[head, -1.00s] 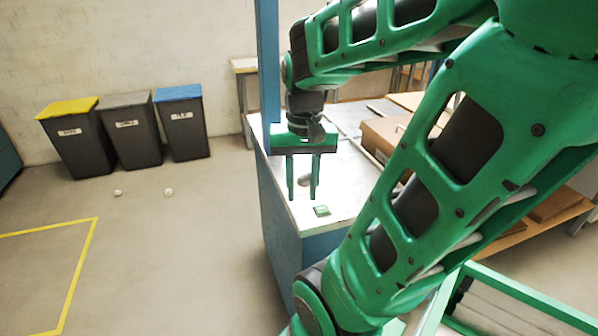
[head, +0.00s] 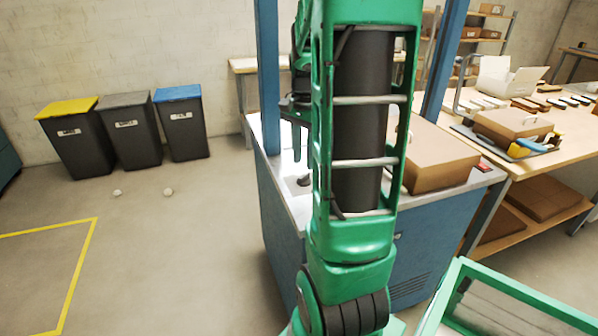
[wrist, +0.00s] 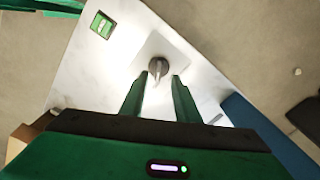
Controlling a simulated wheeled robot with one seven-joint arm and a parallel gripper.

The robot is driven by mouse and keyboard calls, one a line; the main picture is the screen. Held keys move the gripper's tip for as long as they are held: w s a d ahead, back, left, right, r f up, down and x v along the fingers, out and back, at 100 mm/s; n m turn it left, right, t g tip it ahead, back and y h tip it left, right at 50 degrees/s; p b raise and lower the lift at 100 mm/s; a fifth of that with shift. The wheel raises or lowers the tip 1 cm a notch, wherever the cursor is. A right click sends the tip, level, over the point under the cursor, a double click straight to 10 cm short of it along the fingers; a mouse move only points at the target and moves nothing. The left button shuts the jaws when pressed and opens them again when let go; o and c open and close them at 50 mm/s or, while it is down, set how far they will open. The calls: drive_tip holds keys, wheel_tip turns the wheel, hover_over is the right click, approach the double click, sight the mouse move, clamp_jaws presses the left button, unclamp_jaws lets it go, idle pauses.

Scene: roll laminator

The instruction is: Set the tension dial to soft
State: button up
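The tension dial (wrist: 157,66) is a small dark grey knob with a raised grip, on a pale square plate on the white machine top (wrist: 85,75). In the head view the dial (head: 304,181) shows just left of my arm. My gripper (wrist: 160,76) is open and empty. In the wrist view its two green fingertips appear on either side of the dial's near part. In the head view my gripper (head: 297,138) is partly hidden by my arm and appears above the dial, apart from it. No dial markings are readable.
A green rocker switch (wrist: 101,25) sits near the machine top's corner. A cardboard box (head: 436,160) and a red switch (head: 484,168) are on the right of the top. Blue posts (head: 267,70) rise from the machine. Bins (head: 128,135) stand far left; floor between is mostly clear.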

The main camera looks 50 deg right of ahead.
sight(303, 175)
drive_tip(key=shift+f, duration=2.45)
